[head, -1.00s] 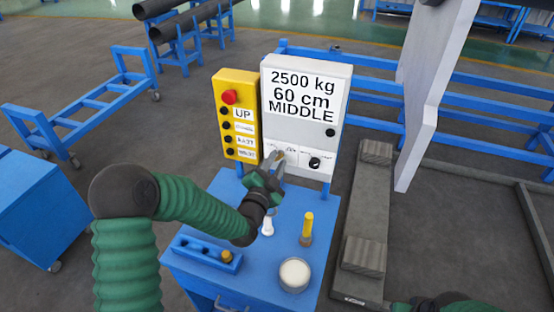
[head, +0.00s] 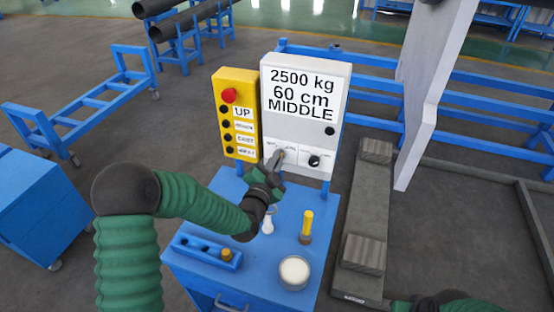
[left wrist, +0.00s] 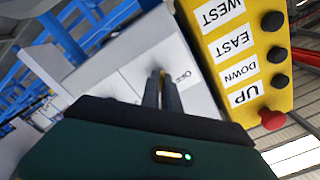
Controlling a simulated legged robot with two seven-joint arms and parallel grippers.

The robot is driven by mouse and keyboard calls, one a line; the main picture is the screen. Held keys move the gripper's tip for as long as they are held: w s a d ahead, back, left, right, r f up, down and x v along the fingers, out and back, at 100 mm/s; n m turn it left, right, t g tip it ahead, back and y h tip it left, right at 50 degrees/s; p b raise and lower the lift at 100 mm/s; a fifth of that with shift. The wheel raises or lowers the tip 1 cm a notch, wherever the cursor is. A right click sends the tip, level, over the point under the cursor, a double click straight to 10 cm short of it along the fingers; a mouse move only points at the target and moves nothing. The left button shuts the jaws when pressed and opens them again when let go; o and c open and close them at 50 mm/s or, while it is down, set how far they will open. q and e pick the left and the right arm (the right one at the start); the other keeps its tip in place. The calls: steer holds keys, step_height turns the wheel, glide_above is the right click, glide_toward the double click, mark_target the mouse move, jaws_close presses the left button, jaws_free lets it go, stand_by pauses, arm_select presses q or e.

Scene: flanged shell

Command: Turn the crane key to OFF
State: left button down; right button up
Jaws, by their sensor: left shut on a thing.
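The crane key sits in the left switch on the lower part of the white control box (head: 335,92). In the head view it is mostly hidden by my left gripper (head: 278,158), which is shut on it. The left wrist view shows the two fingers (left wrist: 162,90) close together against the box face, with a bit of yellowish key between them. An "OFF" label (left wrist: 183,77) shows beside the fingers. The key's exact angle is hard to tell. Only a green piece of my right arm (head: 455,302) shows at the bottom right; its gripper cannot be made out.
The yellow pendant (head: 237,112) with a red button stands just left of the box. A black knob (head: 314,161) is right of the key. On the blue cart (head: 235,285) are a yellow-handled tool (head: 307,225), a white-filled jar (head: 294,272) and a blue holder (head: 205,252).

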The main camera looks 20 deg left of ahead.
arm_select(q)
steer(key=shift+f+n, duration=0.2)
steer(key=shift+n, duration=0.1)
steer(key=shift+f+n+b, duration=0.1)
steer(key=shift+n+b, duration=2.95)
steer(key=shift+n, duration=5.55)
steer(key=c, duration=1.6)
jaws_free()
steer(key=shift+r, duration=0.2)
